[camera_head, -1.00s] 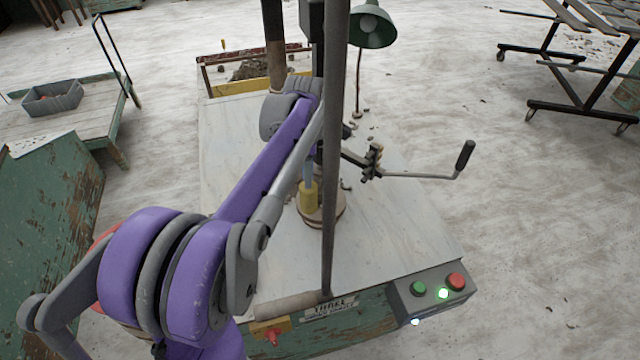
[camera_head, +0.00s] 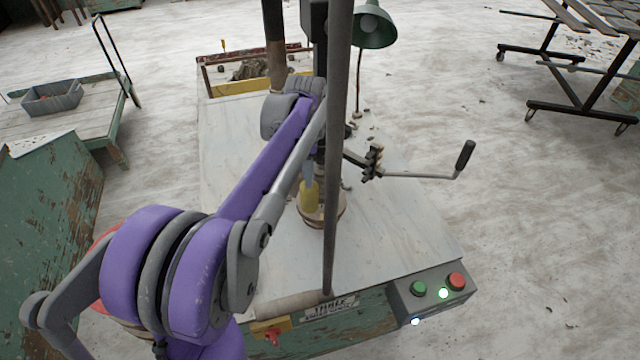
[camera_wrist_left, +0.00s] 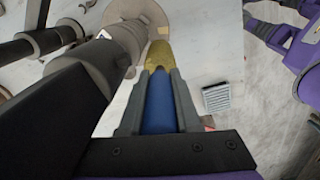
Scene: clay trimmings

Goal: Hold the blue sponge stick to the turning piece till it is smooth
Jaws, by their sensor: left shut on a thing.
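My left gripper (camera_wrist_left: 160,88) is shut on the blue stick (camera_wrist_left: 159,103), which has a yellow sponge tip (camera_wrist_left: 159,53). In the head view, the yellow sponge (camera_head: 309,194) hangs low over the round base on the machine's table, and a little of the blue stick (camera_head: 308,173) shows above it. The grey-brown turning piece (camera_wrist_left: 122,42) is right beside the sponge in the left wrist view. I cannot tell if they touch. A dark upright post and my arm hide most of the piece in the head view. My right gripper is out of view.
The upright post (camera_head: 334,150) stands in front of the work. A crank handle (camera_head: 420,175) reaches right. A control box (camera_head: 432,295) with red and green buttons is at the front right corner. The pale tabletop (camera_head: 385,235) is mostly clear.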

